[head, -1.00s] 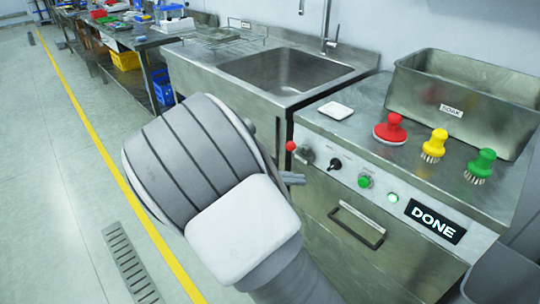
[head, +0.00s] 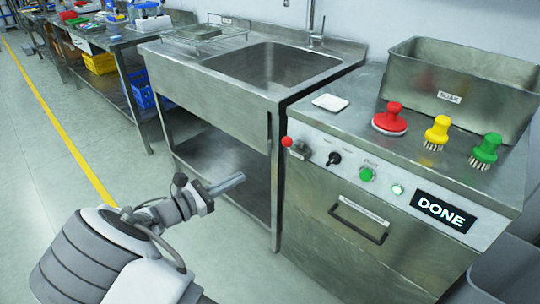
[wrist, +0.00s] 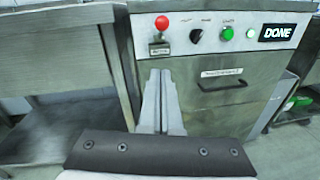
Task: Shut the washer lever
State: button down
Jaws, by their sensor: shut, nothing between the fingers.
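The washer (head: 350,215) is a steel cabinet with a sloped front panel. Its lever has a red ball knob (head: 287,141) at the panel's left end. In the wrist view the red knob (wrist: 162,22) stands upright above a small labelled plate. My gripper (head: 238,180) is shut and empty, in front of the sink stand and left of the washer, below the lever. It is apart from the lever. In the wrist view my gripper (wrist: 160,78) points toward the washer's front, its tips just under the lever.
Right of the lever are a black knob (head: 333,158), a green button (head: 367,174) and a lit display reading DONE (head: 443,211). A drawer handle (head: 360,220) juts from the front. Brushes and a steel SOAK bin (head: 460,85) stand on top. Left floor is clear.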

jog(key=b, duration=0.3)
send_near(294, 143)
notch_tip(294, 143, down, 4)
jog(key=w+d+r, duration=0.1)
jog(key=w+d+r+b, duration=0.1)
jog(key=r, duration=0.1)
jog(key=shift+w+r, duration=0.15)
jog(key=shift+w, duration=0.05)
